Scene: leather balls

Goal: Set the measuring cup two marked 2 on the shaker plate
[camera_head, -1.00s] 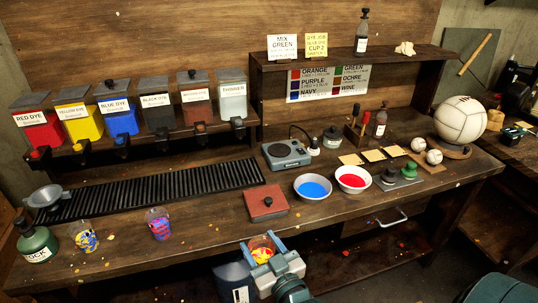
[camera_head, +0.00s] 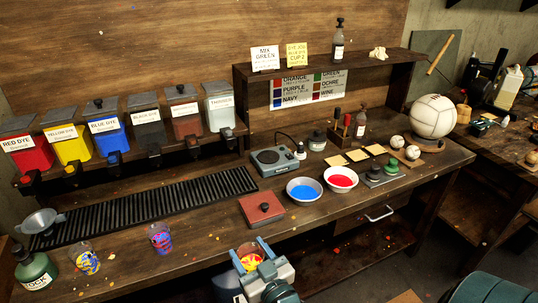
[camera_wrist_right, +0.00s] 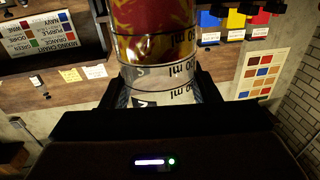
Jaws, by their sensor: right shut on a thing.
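A clear measuring cup (camera_head: 250,262) with yellow and red paint stains is between the jaws of my right gripper (camera_head: 252,255), in front of the bench edge. The right wrist view shows this cup (camera_wrist_right: 158,50) close up, with ml marks; I cannot read its number surely. Two other stained cups stand on the bench at left, one by the green bottle (camera_head: 85,260) and one right of it (camera_head: 160,238). The shaker plate appears to be the grey device with a round dark top (camera_head: 272,157), on the bench behind the red-lidded box; its top is empty. My left gripper is not in view.
The red-lidded box (camera_head: 262,208) lies between the held cup and the grey device. Blue (camera_head: 303,190) and red (camera_head: 341,179) bowls stand right of it. A black slatted rack (camera_head: 140,212) runs along the left.

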